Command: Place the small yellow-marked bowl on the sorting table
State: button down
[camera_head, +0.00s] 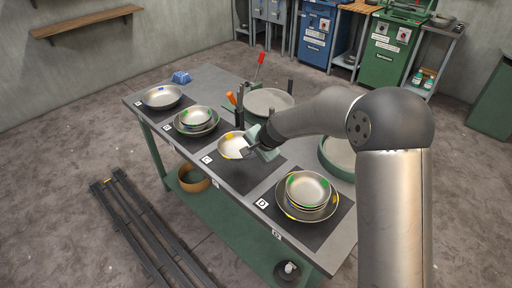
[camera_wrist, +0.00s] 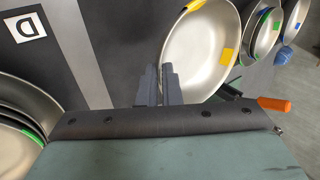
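The small bowl with yellow marks (camera_head: 230,146) is at the mat labelled C on the grey-topped table (camera_head: 212,86). My gripper (camera_head: 251,149) is at its right rim. In the wrist view, the yellow-marked bowl (camera_wrist: 205,52) fills the upper middle, with its rim running between the two dark fingers of my gripper (camera_wrist: 161,86). The fingers are close together, one inside the bowl and one outside, and look shut on the rim. The bowl's underside is hidden, so I cannot tell whether it touches the mat.
A stack of bowls (camera_head: 308,187) stands on mat D at the near right. Green- and blue-marked bowls (camera_head: 196,118) stand on mat B, and a bowl (camera_head: 161,97) on the far mat. Behind are a round grey-topped disc (camera_head: 268,101), a red-handled lever (camera_head: 260,66) and an orange handle (camera_wrist: 274,104).

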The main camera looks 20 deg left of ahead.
jog(key=w+m, duration=0.1)
jog(key=w+a, duration=0.1)
jog(key=shift+w+f+m+t+h, duration=0.2)
jog(key=shift+w+m+t+h, duration=0.1)
jog(key=shift+w+m+t, duration=0.1)
jog(key=shift+w+d+f+m, duration=0.1)
jog(key=shift+w+f+m, duration=0.1)
jog(key=shift+w+m, duration=0.1)
jog(key=shift+s+f+b, duration=0.1)
jog(key=shift+f+b, duration=1.85)
jog(key=shift+f, duration=1.2)
jog(key=shift+f+b, duration=0.35)
jog(key=shift+f, duration=0.05)
jog(key=c, duration=1.9)
grip_release()
jog(key=shift+c, duration=0.2)
jog(key=shift+d+r, duration=0.1)
jog(key=shift+r, duration=0.05)
jog(key=shift+p+v, duration=0.35)
jog(key=shift+v, duration=1.15)
jog(key=shift+s, duration=0.1)
